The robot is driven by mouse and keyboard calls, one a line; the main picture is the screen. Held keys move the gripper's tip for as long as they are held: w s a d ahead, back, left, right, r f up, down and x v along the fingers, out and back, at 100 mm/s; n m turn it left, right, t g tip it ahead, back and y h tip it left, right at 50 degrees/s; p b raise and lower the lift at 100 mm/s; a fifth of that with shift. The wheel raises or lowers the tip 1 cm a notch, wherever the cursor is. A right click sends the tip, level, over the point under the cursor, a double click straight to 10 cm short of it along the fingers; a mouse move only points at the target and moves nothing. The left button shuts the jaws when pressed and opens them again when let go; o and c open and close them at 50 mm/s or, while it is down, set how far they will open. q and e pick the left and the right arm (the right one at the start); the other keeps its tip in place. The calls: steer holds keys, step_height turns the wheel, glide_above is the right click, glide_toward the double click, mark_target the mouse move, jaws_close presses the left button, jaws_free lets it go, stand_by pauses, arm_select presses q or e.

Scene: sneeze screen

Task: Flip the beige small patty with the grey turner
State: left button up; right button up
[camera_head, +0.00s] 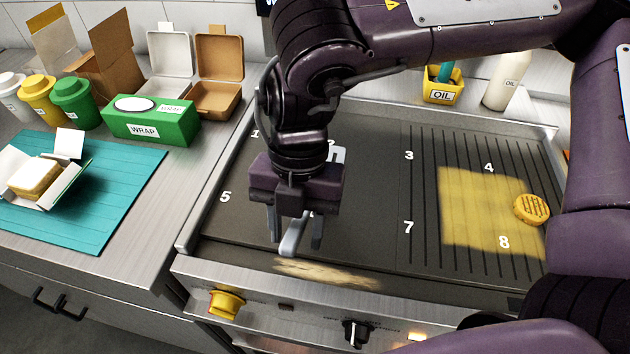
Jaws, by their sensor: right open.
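A light grey piece, seemingly the grey turner (292,238), shows between the fingers. Another pale grey piece shows behind the gripper. The gripper hides most of the turner, and I cannot tell whether the fingers touch it. My left gripper is not in view.
The griddle (370,215) has a yellow patch (475,215) on its ridged part. An oil box (442,88) and an oil bottle (505,82) stand behind. On the left counter are a green wrap box (150,128) and a teal mat (125,195) with a sandwich (35,178).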

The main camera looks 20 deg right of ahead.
jaws_close()
steer(key=shift+w+d+p+v, duration=0.1)
steer(key=shift+w+p+v, duration=0.05)
steer(key=shift+p+v, duration=1.1)
steer(key=shift+w+d+p+v, duration=0.2)
steer(key=shift+p+v, duration=0.85)
steer(key=shift+v, duration=0.35)
steer(key=shift+w+d+p+v, duration=0.1)
steer(key=shift+w+p+v, duration=0.05)
steer(key=shift+p+v, duration=1.1)
steer(key=shift+w+f, duration=0.1)
steer(key=shift+f, duration=0.05)
